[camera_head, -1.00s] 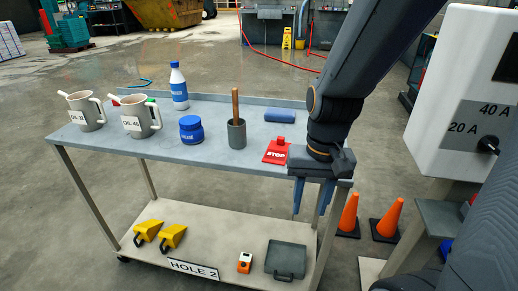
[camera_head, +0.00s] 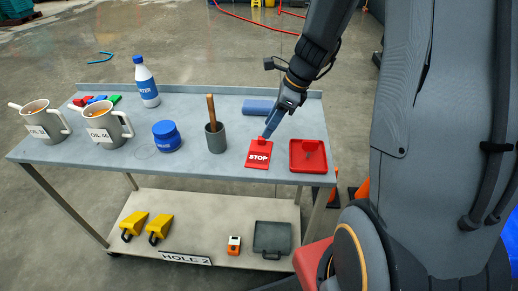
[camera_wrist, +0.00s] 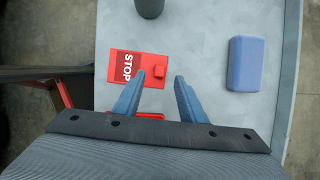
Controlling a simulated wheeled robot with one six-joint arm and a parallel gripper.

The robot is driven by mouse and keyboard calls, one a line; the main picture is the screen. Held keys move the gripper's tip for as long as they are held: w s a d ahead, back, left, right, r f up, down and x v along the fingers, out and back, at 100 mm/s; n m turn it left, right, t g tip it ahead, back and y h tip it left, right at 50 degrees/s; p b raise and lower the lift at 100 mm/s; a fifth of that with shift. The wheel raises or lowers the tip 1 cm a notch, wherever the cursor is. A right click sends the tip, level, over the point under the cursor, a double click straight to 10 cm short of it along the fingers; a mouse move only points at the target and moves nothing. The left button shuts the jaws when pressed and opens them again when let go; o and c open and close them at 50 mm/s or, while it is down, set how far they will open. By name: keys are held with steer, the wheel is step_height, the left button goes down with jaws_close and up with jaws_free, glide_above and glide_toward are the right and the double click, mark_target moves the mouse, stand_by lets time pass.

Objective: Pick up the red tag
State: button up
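The red tag (camera_head: 259,154), marked STOP, lies flat on the grey cart's top near its front edge. A small raised red block sits at its back end. In the wrist view the red tag (camera_wrist: 125,66) lies just ahead of the left fingertip, its raised block near the gap between the fingers. My gripper (camera_head: 268,131) is above the back end of the tag. In the wrist view my gripper (camera_wrist: 159,78) has its blue fingers apart with nothing between them. Whether a finger touches the tag cannot be told.
A red tray (camera_head: 293,167) with a red piece in it stands right of the tag. A grey cup (camera_head: 216,141) with a wooden handle stands left. A blue block (camera_head: 257,107) lies behind. A blue jar (camera_head: 167,136), bottle (camera_head: 146,82) and mugs (camera_head: 105,128) are farther left.

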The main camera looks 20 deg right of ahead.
mark_target(259, 151)
steer(key=shift+p+x, duration=0.35)
steer(key=shift+x, duration=2)
jaws_close()
